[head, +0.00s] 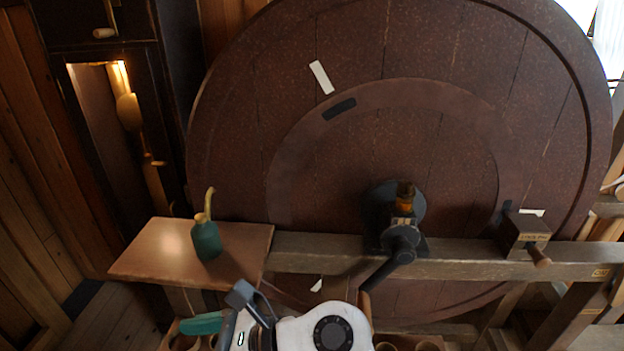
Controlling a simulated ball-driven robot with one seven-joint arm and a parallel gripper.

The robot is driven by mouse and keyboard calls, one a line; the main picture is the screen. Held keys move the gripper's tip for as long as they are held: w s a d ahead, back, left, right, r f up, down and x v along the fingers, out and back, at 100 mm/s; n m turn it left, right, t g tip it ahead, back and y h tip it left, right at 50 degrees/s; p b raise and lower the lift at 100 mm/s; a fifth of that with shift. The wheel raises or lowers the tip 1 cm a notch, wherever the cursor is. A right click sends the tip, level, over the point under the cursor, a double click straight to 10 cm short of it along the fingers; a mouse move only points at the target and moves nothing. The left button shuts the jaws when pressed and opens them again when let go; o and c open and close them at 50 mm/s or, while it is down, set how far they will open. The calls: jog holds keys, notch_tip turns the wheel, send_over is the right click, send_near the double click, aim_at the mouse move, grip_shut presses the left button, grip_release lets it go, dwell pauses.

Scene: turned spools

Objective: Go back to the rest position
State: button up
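My gripper (247,303) shows at the bottom of the head view, left of the white arm link that is mine. It is dark grey and sits in front of and below the wooden shelf. Its fingers are seen at a steep angle and I cannot tell whether they are open or shut. No held thing shows clearly at it. A teal object (201,324) lies just left of it; I cannot tell whether they touch.
A wooden shelf (150,255) bears a dark green bottle (206,240) with a tan stick in it. A large brown wooden wheel (240,130) fills the back. A beam (440,259) crosses in front, with a black mount (398,240) and a small wooden box (524,232).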

jog(key=w+d+r+m+t+y, duration=0.1)
jog(key=w+d+r+m+t, duration=0.4)
jog(key=d+m+t, duration=0.4)
jog(key=w+d+r+m+t, duration=0.4)
jog(key=d+r+m+t, duration=0.35)
jog(key=m, duration=0.25)
jog(key=w+d+f+m+t+h, duration=0.15)
jog(key=d+f+m+h, duration=0.25)
jog(key=d+m+h, duration=0.5)
jog(key=d+f+m+t+h, duration=0.3)
jog(key=d+m+h, duration=0.4)
jog(key=d+m, duration=0.3)
jog(key=s+d+f+m+g+h, duration=0.2)
jog(key=s+d+f+m+g, duration=0.3)
jog(key=f, duration=0.3)
jog(key=s+d+f+m+g+h, duration=0.35)
jog(key=d+f+m, duration=0.25)
jog(key=f, duration=0.2)
jog(key=s+a+f+m+g+y, duration=0.1)
jog(key=s+f+g, duration=0.4)
jog(key=s, duration=0.5)
jog(key=s+a+f+m+g+y, duration=0.1)
jog(key=s+f+m+g+y, duration=0.3)
jog(key=s, duration=0.7)
notch_tip(320, 180, down, 5)
jog(key=shift+a+r+m+g+y, duration=0.15)
jog(key=shift+a+m+g+y, duration=0.2)
jog(key=shift+g, duration=0.8)
